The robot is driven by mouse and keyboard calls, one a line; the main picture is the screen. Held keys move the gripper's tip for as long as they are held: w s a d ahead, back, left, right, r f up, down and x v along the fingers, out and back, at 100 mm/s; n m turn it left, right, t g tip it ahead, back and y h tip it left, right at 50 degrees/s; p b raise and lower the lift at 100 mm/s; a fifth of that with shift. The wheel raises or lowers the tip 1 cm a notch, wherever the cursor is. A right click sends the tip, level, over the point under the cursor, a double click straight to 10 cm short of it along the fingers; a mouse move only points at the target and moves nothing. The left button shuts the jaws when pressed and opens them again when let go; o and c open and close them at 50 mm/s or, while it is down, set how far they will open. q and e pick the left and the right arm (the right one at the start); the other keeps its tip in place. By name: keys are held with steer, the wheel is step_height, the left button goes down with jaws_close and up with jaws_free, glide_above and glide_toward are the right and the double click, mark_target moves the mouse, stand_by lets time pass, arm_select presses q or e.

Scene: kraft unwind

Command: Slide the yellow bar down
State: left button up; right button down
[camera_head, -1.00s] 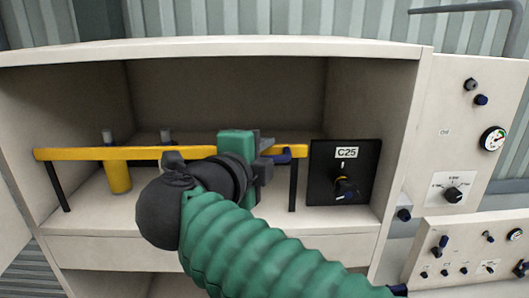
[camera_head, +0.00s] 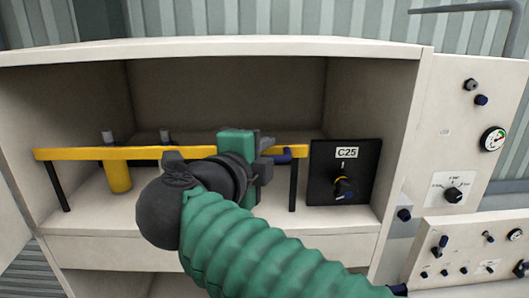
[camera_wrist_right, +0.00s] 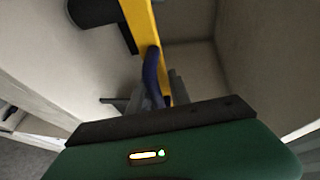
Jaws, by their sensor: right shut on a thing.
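The yellow bar (camera_head: 85,154) runs level across the front of the open cabinet, on dark legs at its left and right ends. A blue handle (camera_head: 284,155) sits on the bar near its right end. My right gripper (camera_head: 267,157) is at this handle, and my green arm hides part of the bar. In the right wrist view the yellow bar (camera_wrist_right: 142,25) passes above the green gripper body, and the blue handle (camera_wrist_right: 153,78) lies between the grey fingers (camera_wrist_right: 155,98), which are shut on it. My left gripper is not in view.
A black C25 panel (camera_head: 325,183) with a knob stands just right of the bar. A yellow cylinder (camera_head: 117,178) stands at the left in the cabinet (camera_head: 230,47). Control panels with knobs and a gauge (camera_head: 493,139) are at the right.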

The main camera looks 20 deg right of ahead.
mark_target(267, 214)
steer(key=shift+d, duration=0.15)
step_height(267, 214, down, 11)
steer(key=b, duration=0.9)
steer(key=shift+r+b, duration=0.1)
steer(key=shift+b, duration=0.25)
steer(key=shift+r, duration=0.2)
steer(key=c, duration=1.6)
jaws_free()
steer(key=shift+o, duration=0.7)
steer(key=shift+w+d, duration=0.15)
steer(key=shift+w, duration=0.05)
